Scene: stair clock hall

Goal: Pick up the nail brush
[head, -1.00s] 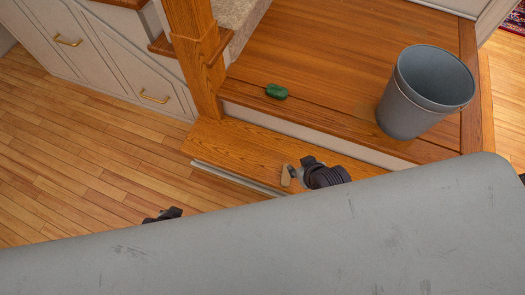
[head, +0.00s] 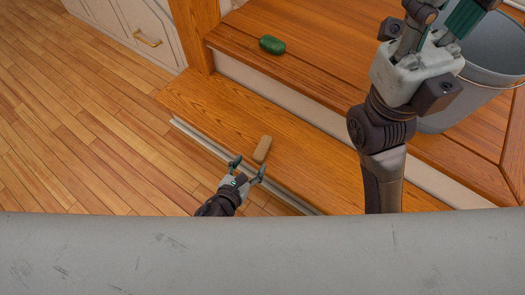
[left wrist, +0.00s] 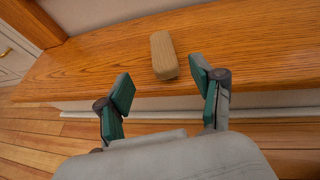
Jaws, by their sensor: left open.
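The nail brush seems to be the small tan wooden block (head: 262,149) lying on the lower wooden step (head: 205,103). In the left wrist view the brush (left wrist: 163,55) lies just beyond the fingertips, in line with the gap between them. My left gripper (head: 247,168) is open and empty at the step's front edge, close to the brush but apart from it. Its two green-padded fingers (left wrist: 163,83) are spread. My right gripper (head: 440,22) is raised over the upper landing, in front of the bucket. Its fingertips are partly cut off by the top edge.
A green oval object (head: 272,44) lies on the upper landing. A grey bucket (head: 492,55) stands there at the right, partly hidden by my right arm. A wooden newel post (head: 197,32) and drawers (head: 140,25) are at the upper left. The lower step around the brush is clear.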

